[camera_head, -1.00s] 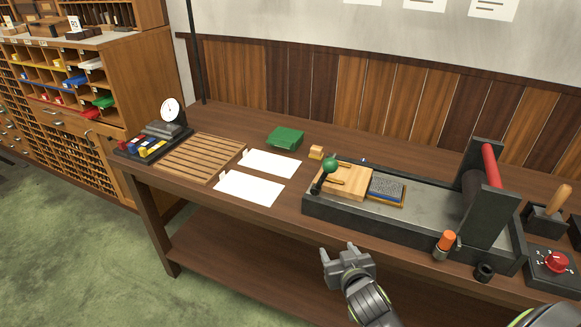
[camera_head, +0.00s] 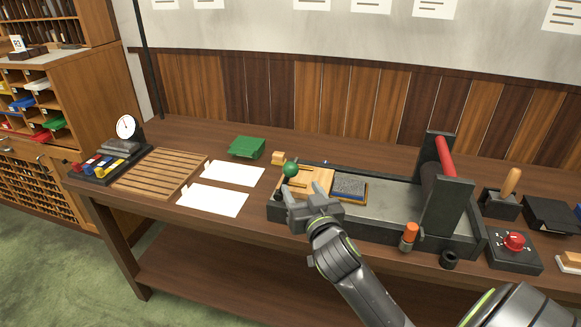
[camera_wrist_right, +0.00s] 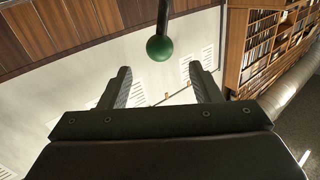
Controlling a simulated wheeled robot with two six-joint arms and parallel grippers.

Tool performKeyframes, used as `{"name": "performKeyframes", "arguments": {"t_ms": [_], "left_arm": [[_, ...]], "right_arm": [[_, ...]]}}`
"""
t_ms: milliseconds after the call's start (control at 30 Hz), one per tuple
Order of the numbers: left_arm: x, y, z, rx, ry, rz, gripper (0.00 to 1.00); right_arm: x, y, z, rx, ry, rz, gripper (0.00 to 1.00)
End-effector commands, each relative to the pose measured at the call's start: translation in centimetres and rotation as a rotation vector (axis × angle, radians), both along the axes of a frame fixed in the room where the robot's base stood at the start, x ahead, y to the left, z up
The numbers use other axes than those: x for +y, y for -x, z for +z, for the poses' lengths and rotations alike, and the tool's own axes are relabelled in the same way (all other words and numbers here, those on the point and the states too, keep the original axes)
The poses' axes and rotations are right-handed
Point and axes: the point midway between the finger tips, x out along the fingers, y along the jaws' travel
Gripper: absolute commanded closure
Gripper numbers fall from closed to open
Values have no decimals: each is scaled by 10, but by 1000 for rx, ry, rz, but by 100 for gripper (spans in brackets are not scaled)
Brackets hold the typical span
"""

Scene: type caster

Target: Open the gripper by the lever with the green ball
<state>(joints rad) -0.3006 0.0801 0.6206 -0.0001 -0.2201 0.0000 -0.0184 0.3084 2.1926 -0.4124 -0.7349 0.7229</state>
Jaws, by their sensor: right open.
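The green ball (camera_head: 290,168) tops a short dark lever at the left end of the press bed (camera_head: 398,207). It also shows in the right wrist view (camera_wrist_right: 159,47), beyond the fingertips and between the two fingers in the picture. My right gripper (camera_head: 302,196) is open and empty, just in front of the lever, apart from the ball as far as I can tell. Its fingers also show in the right wrist view (camera_wrist_right: 163,80). The gripper hides the lever's lower part. Behind it are a wooden block (camera_head: 319,178) and a dark type block in a tan frame (camera_head: 350,188). My left gripper is not in view.
A roller with a red handle (camera_head: 445,157) stands across the bed. An orange-topped knob (camera_head: 410,231) is at its front edge. A red dial box (camera_head: 514,250) sits right.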

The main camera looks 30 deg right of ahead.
Motion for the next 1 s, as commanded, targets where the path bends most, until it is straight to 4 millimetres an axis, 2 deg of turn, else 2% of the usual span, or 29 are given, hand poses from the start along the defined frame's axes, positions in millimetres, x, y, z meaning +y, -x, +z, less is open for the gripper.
{"name": "performKeyframes", "arguments": {"t_ms": [33,300,500,700,967,1000], "left_arm": [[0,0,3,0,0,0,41],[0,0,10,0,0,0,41],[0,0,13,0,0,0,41],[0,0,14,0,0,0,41],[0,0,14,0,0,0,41],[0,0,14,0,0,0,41]], "right_arm": [[-3,-10,2,0,2,-1,43],[-17,-57,2,-1,1,0,43],[-24,-81,1,0,1,0,43],[-27,-91,0,0,0,0,43],[-27,-92,0,0,0,0,43],[-27,-92,0,0,0,0,45]]}}
